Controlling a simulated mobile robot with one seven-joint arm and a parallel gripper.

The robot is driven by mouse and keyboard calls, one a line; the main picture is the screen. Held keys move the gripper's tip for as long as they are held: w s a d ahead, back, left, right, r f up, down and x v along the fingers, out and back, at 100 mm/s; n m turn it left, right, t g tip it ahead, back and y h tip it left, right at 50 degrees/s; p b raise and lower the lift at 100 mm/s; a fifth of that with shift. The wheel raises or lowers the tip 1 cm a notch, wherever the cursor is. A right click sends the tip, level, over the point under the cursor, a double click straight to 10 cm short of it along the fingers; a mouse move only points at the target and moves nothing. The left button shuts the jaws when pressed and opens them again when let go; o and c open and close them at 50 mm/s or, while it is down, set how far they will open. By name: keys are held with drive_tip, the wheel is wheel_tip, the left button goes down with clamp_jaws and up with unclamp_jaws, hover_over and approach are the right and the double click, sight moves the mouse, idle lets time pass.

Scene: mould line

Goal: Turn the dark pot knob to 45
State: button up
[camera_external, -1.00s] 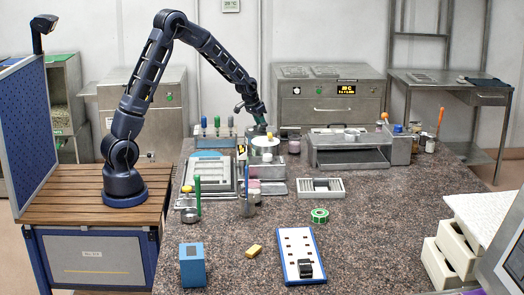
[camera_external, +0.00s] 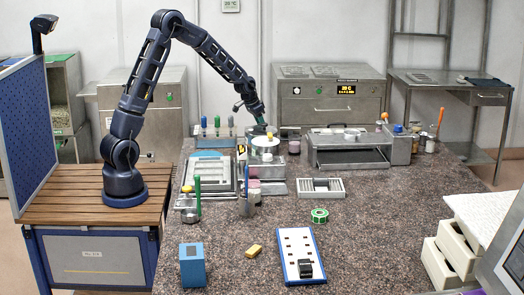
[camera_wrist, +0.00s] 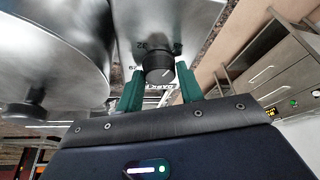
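In the wrist view, a dark round knob (camera_wrist: 158,68) with a light pointer mark sits on a metal housing, between the two green fingers of my gripper (camera_wrist: 160,82). One finger is on each side, very close to the knob. I cannot tell whether they touch it. In the external view, my gripper (camera_external: 262,124) reaches down at the metal pots behind the bench's middle. The knob itself cannot be made out there.
A large round metal vessel (camera_wrist: 50,50) with another dark knob (camera_wrist: 25,110) stands close on the left in the wrist view. In the external view, a metal oven (camera_external: 330,110) stands behind the bench. A white panel with a black block (camera_external: 305,269) lies on the front bench.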

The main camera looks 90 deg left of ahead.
drive_tip(key=o, duration=0.3)
drive_tip(key=shift+o, duration=0.2)
drive_tip(key=shift+r, duration=0.1)
drive_tip(key=v, duration=1)
drive_tip(key=shift+r, duration=0.3)
drive_tip(key=shift+s, duration=0.1)
